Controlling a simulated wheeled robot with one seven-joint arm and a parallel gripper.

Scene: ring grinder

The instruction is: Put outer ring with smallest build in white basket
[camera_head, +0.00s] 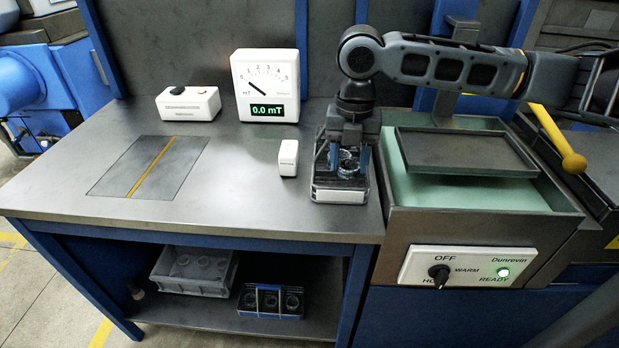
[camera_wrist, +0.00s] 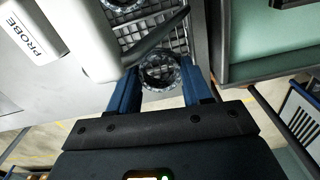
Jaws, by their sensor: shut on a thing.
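My gripper (camera_head: 350,160) points down over the right end of the bench, with its blue fingers shut on a dark metallic ring (camera_head: 348,163). In the wrist view the ring (camera_wrist: 160,71) sits between the two fingertips (camera_wrist: 160,80), its open middle facing the camera. Below it is a wire basket (camera_head: 322,188) with a white front plate; the basket's mesh (camera_wrist: 178,42) also shows in the wrist view. Another ring (camera_wrist: 122,4) shows in that basket at the top edge of the wrist view. I cannot tell whether the held ring touches the basket.
A white probe box (camera_head: 288,158) stands just left of the basket. A meter (camera_head: 266,86) reading 0.0 mT and a white switch box (camera_head: 188,104) stand behind. A green-lined machine tray (camera_head: 470,190) is at right. A grey crate (camera_head: 195,272) and blue rack (camera_head: 270,301) are below. The bench's left is clear.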

